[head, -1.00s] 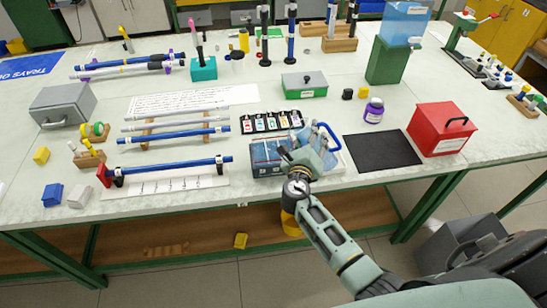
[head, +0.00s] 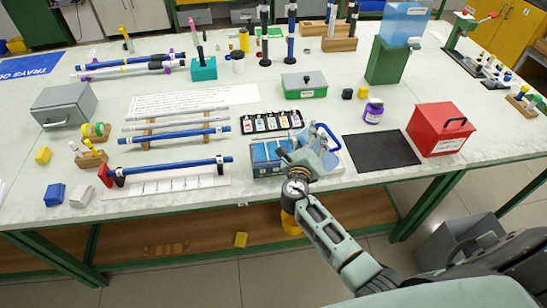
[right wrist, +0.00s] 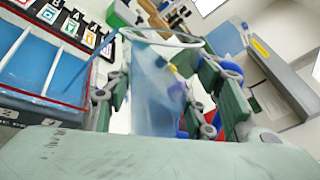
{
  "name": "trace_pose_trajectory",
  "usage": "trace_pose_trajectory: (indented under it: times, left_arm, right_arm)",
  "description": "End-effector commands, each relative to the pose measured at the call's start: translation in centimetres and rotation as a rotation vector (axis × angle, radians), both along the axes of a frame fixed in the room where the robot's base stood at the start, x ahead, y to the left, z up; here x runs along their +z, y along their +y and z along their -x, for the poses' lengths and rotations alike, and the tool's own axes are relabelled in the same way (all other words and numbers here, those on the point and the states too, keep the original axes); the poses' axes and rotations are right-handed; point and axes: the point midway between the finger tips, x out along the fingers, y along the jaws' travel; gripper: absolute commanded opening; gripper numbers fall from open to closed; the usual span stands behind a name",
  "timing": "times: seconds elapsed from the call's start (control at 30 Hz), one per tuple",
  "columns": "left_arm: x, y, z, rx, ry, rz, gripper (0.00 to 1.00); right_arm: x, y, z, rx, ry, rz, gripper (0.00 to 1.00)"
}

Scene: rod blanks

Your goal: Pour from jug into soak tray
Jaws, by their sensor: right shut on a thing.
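The soak tray (head: 268,150) lies near the table's front edge in the head view, with blue-filled compartments. It also shows at the left of the right wrist view (right wrist: 45,98). My right gripper (head: 308,152) is just right of the tray, shut on the clear, bluish jug (right wrist: 155,90). In the right wrist view the jug stands between the fingers, its pale rim at the top. A thin blue streak runs from near the rim toward the tray; I cannot tell whether it is liquid. In the head view the gripper partly hides the jug. My left gripper is out of view.
A row of labelled cards (head: 272,121) lies just behind the tray. A black mat (head: 382,150), a red box (head: 438,128) and a purple-lidded jar (head: 373,110) stand to the right.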

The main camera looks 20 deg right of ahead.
Motion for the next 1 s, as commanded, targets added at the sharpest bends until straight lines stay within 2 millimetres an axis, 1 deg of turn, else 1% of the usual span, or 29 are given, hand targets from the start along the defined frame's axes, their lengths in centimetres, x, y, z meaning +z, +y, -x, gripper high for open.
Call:
trace_pose_trajectory:
  times: [0.33, 0.67, 1.0]
  left_arm:
    - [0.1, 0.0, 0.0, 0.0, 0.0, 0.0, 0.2]
    - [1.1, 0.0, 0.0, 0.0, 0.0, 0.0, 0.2]
    - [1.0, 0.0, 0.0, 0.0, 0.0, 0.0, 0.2]
  right_arm:
    - [0.2, 0.0, -0.1, 0.001, -0.002, 0.004, 0.03]
    - [0.1, 0.0, -0.1, 0.0, 0.035, 0.042, 0.03]
    - [0.0, 0.0, -0.1, 0.0, 0.037, 0.046, 0.03]
